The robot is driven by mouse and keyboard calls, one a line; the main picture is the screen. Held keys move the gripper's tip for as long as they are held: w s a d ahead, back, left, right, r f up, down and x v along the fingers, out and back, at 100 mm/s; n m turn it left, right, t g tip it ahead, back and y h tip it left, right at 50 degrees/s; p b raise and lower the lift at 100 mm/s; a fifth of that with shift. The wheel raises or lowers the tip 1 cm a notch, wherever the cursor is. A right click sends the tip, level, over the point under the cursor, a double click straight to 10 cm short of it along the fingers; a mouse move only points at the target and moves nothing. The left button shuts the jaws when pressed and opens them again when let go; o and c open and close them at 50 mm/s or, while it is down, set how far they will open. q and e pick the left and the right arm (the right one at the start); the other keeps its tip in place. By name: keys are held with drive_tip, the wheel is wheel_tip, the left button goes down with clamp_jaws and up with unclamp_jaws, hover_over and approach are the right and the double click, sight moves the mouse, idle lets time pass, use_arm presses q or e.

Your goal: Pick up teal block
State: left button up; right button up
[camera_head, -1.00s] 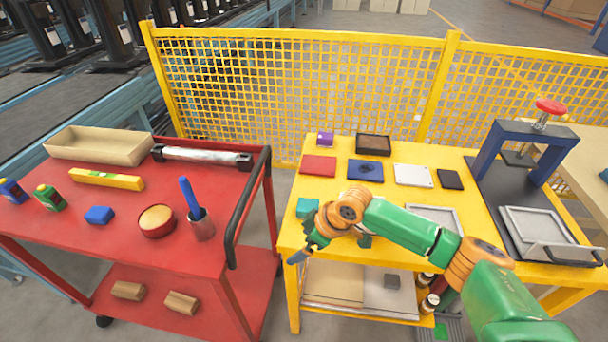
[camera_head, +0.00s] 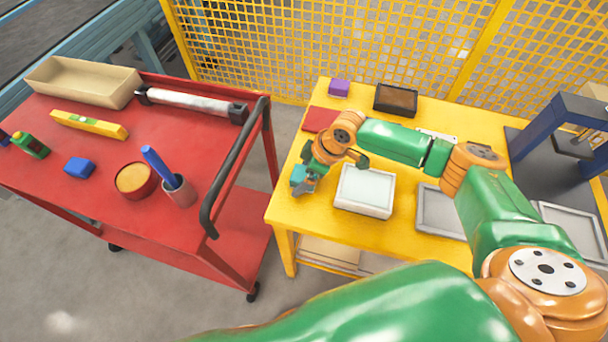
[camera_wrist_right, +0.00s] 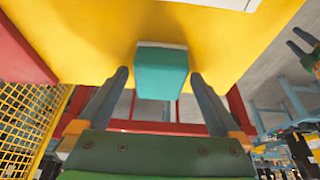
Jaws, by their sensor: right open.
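The teal block (camera_wrist_right: 161,72) sits on the yellow table near its left edge. In the right wrist view it stands between the two spread fingers of my right gripper (camera_wrist_right: 160,76), with a visible gap on each side. In the head view the right gripper (camera_head: 304,182) is at the table's left side, over the teal block (camera_head: 298,173), and partly hides it. The right gripper is open and holds nothing.
The yellow table (camera_head: 312,236) also bears a white box (camera_head: 366,190), a grey tray (camera_head: 437,212), a red item (camera_head: 319,119), a purple block (camera_head: 339,88) and a dark brown tray (camera_head: 396,98). A red cart (camera_head: 110,190) with a black handle (camera_head: 238,160) stands to the left.

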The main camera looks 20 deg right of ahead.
drive_tip(key=c, duration=1.5)
drive_tip(key=shift+r, duration=0.1)
